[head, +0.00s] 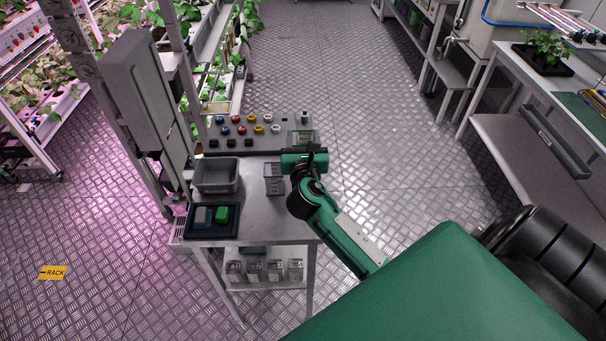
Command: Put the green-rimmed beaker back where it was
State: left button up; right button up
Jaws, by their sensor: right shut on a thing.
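A small clear vessel with a green tint at its rim, which I take for the green-rimmed beaker (303,136), shows just beyond my right gripper (304,151). My right gripper is shut on it, at the right edge of the metal table (251,222) by the grey panel. The fingers and the beaker's lower part are mostly hidden by the gripper body. My left gripper is out of view.
A grey panel with several coloured knobs (229,147) lies along the table's back. A grey bin (216,175) stands at the left, with a dark tray (193,222) holding a grey and a green block in front. Several clear jars (254,270) stand on the lower shelf. The table's front right is bare.

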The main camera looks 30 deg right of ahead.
notch_tip(320, 180, down, 9)
jog(key=shift+w+r, duration=0.1)
notch_tip(320, 180, down, 4)
jog(key=shift+f+b, duration=0.1)
jog(key=shift+b, duration=0.2)
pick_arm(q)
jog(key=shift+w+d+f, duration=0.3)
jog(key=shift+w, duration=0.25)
pick_arm(e)
jog(key=shift+f, duration=0.15)
jog(key=shift+f, duration=0.15)
jog(key=o, duration=0.9)
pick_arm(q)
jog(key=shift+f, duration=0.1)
pick_arm(e)
jog(key=shift+o, duration=0.2)
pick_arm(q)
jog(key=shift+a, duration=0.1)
